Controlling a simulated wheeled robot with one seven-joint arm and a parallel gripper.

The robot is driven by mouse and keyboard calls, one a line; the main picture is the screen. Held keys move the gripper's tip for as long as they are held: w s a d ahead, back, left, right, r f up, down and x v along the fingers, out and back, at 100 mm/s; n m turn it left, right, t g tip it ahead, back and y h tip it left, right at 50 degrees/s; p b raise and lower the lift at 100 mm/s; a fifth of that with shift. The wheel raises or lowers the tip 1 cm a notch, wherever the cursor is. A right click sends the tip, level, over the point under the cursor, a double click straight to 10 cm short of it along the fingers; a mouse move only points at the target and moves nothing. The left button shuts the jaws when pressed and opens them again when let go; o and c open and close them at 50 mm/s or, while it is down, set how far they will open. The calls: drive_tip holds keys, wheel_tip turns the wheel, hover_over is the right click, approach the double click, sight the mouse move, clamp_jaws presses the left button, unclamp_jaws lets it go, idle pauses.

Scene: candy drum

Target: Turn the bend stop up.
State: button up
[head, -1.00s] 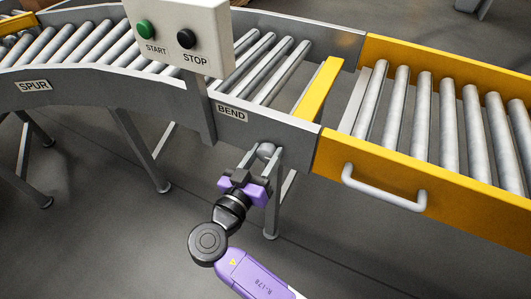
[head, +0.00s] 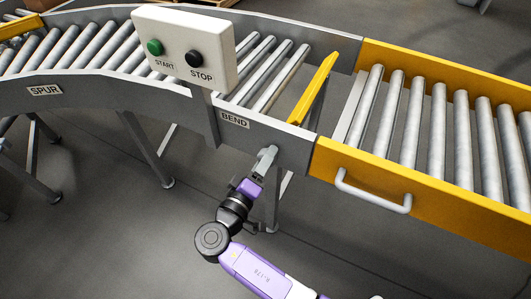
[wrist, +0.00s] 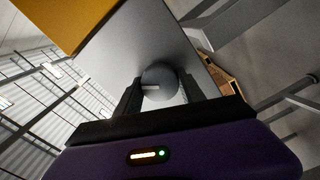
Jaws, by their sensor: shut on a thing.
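The bend stop is a yellow bar (head: 315,88) across the end of the bend rollers, beside the yellow-sided section. It is tilted, with a grey gap under it. Below the BEND label (head: 234,121), a grey handle (head: 265,157) sticks out from the conveyor's side. My gripper (head: 255,175) is shut on this handle, its jaws turned edge-on in the head view. In the wrist view a round grey knob with a pale mark (wrist: 160,82) sits between the two dark fingers (wrist: 160,95). The finger contact is partly hidden in the head view.
A control box (head: 185,48) with green START and black STOP buttons stands above the bend. The yellow-sided roller section (head: 400,185) with a pale pull handle (head: 373,194) is at right. Conveyor legs (head: 147,150) stand nearby. The floor in front is open.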

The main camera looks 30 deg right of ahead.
drive_tip(key=n+p, duration=0.3)
drive_tip(key=n, duration=0.2)
drive_tip(key=shift+n+p, duration=0.9)
drive_tip(key=shift+n, duration=0.2)
drive_tip(key=shift+f, duration=0.15)
drive_tip(key=o, duration=1.4)
drive_tip(key=shift+c, duration=0.2)
drive_tip(key=shift+a, duration=0.1)
drive_tip(key=v, duration=0.7)
drive_tip(key=shift+s+a, duration=0.25)
drive_tip(key=shift+w, duration=0.1)
